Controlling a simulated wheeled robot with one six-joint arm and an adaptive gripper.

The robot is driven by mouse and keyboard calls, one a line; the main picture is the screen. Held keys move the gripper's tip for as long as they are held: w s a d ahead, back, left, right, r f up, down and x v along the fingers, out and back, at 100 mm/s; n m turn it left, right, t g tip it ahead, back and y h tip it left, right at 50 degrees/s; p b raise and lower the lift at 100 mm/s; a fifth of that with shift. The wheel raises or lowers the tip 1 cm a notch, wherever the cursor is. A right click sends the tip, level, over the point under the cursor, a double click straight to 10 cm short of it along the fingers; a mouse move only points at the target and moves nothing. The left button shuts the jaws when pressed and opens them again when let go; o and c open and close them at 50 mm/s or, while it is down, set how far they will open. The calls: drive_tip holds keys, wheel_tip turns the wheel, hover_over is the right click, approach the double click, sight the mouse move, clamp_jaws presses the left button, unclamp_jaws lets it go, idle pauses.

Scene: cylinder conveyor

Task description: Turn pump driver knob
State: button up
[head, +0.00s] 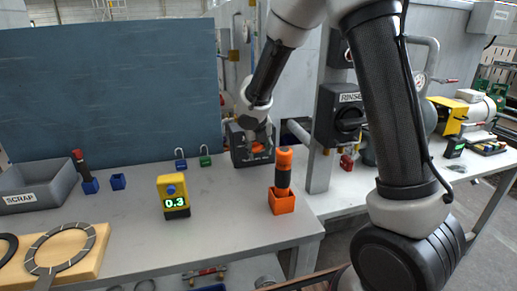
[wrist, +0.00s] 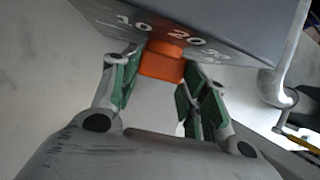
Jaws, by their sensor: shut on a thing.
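The pump driver is a dark grey box (head: 240,155) at the back of the bench in the head view. Its orange knob (head: 257,148) shows on the front, partly hidden by my gripper (head: 258,136). In the wrist view the orange knob (wrist: 163,60) stands out from the box face (wrist: 225,22), with the dial numbers 10, 20 and 30 around it. My gripper (wrist: 161,68) has its green-padded fingers on either side of the knob, shut on it.
A yellow meter (head: 172,192) reading 0.3 stands on the bench. An orange-handled tool (head: 284,160) stands in an orange holder (head: 282,203) right of it. Blue and green padlocks (head: 205,160) sit left of the box. A grey SCRAP bin (head: 35,195) is far left.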

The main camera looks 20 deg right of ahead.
drive_tip(key=o, duration=1)
drive_tip(key=v, duration=1.2)
